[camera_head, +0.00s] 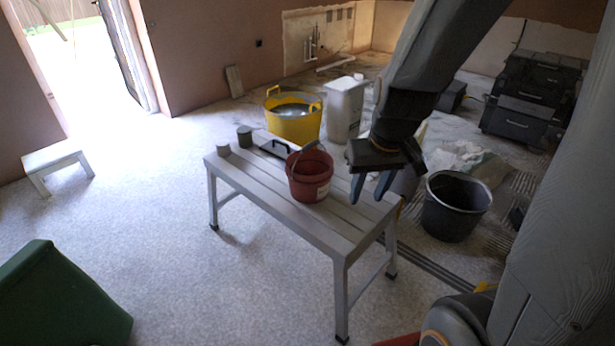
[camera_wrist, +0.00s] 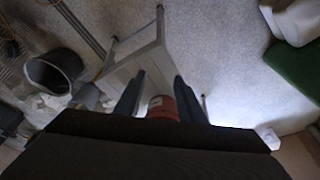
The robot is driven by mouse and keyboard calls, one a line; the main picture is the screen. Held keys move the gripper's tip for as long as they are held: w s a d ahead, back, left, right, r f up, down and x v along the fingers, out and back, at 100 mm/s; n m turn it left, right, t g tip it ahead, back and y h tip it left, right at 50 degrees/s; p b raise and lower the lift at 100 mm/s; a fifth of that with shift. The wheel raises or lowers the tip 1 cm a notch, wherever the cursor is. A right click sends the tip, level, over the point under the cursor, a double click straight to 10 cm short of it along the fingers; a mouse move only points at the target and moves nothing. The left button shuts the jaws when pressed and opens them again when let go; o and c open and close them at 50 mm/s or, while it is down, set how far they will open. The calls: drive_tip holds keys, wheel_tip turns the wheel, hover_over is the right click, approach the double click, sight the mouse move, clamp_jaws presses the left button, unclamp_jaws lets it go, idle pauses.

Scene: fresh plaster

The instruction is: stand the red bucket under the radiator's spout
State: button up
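The red bucket (camera_head: 309,178) stands upright on the grey slatted bench (camera_head: 345,246), with its thin handle raised. My gripper (camera_head: 368,200) hangs above the right part of the bench, to the right of the bucket, fingers pointing down. In the wrist view the two fingers (camera_wrist: 159,76) are apart with nothing gripped. The bucket shows there between them (camera_wrist: 162,107), partly hidden by the gripper's body. I cannot make out a radiator or its spout; only white pipes (camera_head: 312,46) show on the back wall.
A black bucket (camera_head: 452,212) and toolboxes (camera_head: 528,100) stand right.

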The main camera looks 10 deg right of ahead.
drive_tip(key=w+a+f+n+t+h+b, duration=0.1)
drive_tip(key=w+a+f+n+t+b, duration=0.2)
drive_tip(key=w, duration=0.8)
drive_tip(key=w+a+f+n+t+h+b, duration=0.15)
drive_tip(key=w+f+t, duration=0.3)
drive_tip(key=w, duration=0.65)
drive_tip(key=n+t+h+b, duration=0.3)
drive_tip(key=n+t+h, duration=0.3)
drive_tip(key=h, duration=0.1)
approach(310, 145)
drive_tip(key=x, duration=0.3)
drive_tip(key=b+x, duration=0.1)
drive_tip(key=x, duration=0.7)
drive_tip(key=shift+a+f, duration=0.2)
drive_tip(key=shift+f, duration=0.2)
drive_tip(key=shift+c, duration=0.5)
clamp_jaws()
